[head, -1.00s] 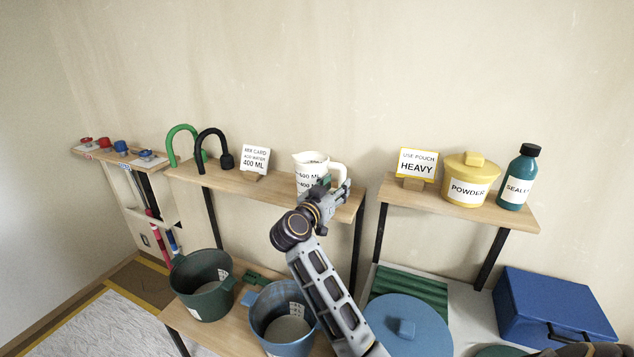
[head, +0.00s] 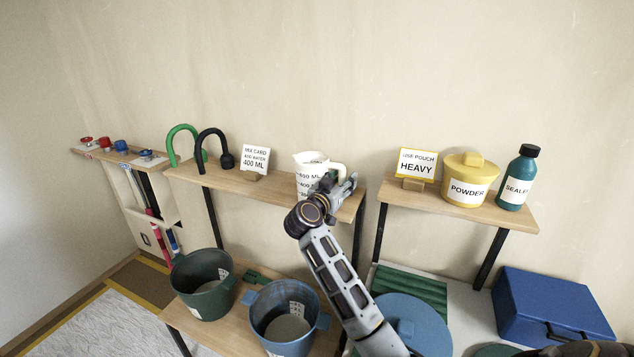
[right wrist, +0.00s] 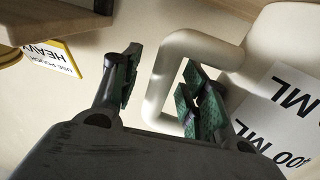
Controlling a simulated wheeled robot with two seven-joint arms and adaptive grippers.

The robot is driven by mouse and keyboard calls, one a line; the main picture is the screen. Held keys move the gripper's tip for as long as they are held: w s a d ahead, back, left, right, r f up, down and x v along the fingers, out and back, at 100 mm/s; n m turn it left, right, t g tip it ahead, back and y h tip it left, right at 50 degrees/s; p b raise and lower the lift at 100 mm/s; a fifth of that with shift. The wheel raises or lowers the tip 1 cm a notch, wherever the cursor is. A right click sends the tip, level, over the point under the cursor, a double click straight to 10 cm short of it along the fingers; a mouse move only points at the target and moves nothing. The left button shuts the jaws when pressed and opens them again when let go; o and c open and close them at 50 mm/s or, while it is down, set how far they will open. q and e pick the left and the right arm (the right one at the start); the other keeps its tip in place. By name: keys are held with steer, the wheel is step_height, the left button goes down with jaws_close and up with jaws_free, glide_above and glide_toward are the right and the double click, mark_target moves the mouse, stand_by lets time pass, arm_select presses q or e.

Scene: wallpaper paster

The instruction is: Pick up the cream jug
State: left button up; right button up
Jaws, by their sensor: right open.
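The cream jug (head: 309,167) stands upright on the right part of the middle wooden shelf, with ML marks on its side and a loop handle on its right. My right gripper (head: 338,186) is at the handle and hides part of the jug's lower body. In the right wrist view, the gripper (right wrist: 163,95) is open. The outer bar of the handle (right wrist: 160,90) lies between its two fingers, with one finger inside or across the loop. Contact cannot be told. My left gripper is not in view.
The middle shelf (head: 275,192) also holds a card (head: 255,160) and two hooked pipes, green (head: 178,130) and black (head: 207,131). On the right shelf (head: 405,193) stand a HEAVY card (head: 416,165), a yellow powder pot (head: 466,186) and a teal bottle (head: 520,170). Buckets stand below.

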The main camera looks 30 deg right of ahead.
jaws_close()
stand_by(0.3)
steer(key=shift+r, duration=0.15)
steer(key=shift+r, duration=4.95)
steer(key=shift+f, duration=0.1)
